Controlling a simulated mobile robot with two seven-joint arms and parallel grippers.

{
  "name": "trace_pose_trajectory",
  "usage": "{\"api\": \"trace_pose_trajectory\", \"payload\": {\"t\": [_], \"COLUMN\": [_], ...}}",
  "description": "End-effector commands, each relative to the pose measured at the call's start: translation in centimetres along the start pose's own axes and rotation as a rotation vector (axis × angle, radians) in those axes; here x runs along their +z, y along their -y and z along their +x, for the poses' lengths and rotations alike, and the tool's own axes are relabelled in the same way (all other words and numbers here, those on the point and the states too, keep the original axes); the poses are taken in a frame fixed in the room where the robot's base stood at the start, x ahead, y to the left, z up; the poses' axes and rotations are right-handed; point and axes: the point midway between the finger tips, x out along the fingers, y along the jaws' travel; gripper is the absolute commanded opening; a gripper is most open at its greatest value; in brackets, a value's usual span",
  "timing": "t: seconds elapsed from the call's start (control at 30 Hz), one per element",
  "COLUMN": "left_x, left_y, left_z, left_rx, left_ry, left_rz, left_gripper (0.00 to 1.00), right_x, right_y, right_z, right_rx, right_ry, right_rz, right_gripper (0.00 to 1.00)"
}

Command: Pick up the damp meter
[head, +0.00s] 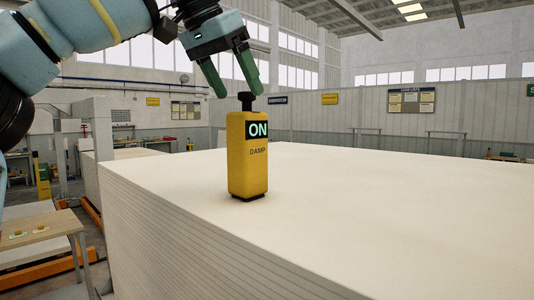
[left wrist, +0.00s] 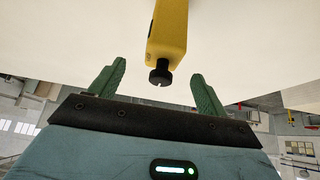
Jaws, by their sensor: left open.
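The damp meter (head: 248,160) is a yellow upright box with a black screen reading ON, the word DAMP below it and a black knob on top. It stands on a tall stack of white boards (head: 400,205), near the stack's left edge. My left gripper (head: 238,92) is open, just above the meter, with its green fingertips at about the height of the knob. In the left wrist view the meter (left wrist: 168,35) and its knob lie beyond the gap between the open green fingers (left wrist: 157,85), apart from both. My right gripper is not in view.
A wooden table (head: 45,225) with small yellow items stands at lower left, beside orange floor-level frames (head: 85,262). The board top to the right of the meter is clear. Walls with notice boards (head: 411,100) are far behind.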

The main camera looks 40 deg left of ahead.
Motion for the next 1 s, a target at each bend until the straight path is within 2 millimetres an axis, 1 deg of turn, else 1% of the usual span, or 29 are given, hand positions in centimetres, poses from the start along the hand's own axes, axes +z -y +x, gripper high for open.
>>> {"api": "trace_pose_trajectory", "payload": {"t": [0.23,0.33,0.47,0.67,0.77,0.9,1.0], "left_x": [0.0,0.0,0.0,0.1,0.2,0.4,0.3], "left_y": [-0.1,0.0,0.0,0.1,0.3,0.6,0.6], "left_z": [0.2,1.1,2.4,2.8,3.8,5.7,6.9], "left_rx": [0.001,0.001,0.001,0.000,0.000,0.001,0.000], "left_ry": [0.000,0.001,0.001,0.000,0.001,-0.002,-0.002], "left_rz": [0.001,0.001,0.000,0.000,0.000,0.001,-0.001], "left_gripper": [0.76,0.76,0.76,0.76,0.76,0.76,0.76], "right_x": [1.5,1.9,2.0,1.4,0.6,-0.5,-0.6], "right_y": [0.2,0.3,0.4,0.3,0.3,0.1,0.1], "right_z": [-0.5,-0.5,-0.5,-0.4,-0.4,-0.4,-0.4], "right_rx": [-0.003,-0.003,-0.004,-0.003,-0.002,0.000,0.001], "right_ry": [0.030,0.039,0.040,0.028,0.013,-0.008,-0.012], "right_rz": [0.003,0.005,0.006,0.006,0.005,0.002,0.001], "right_gripper": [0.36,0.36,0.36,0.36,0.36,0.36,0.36]}}
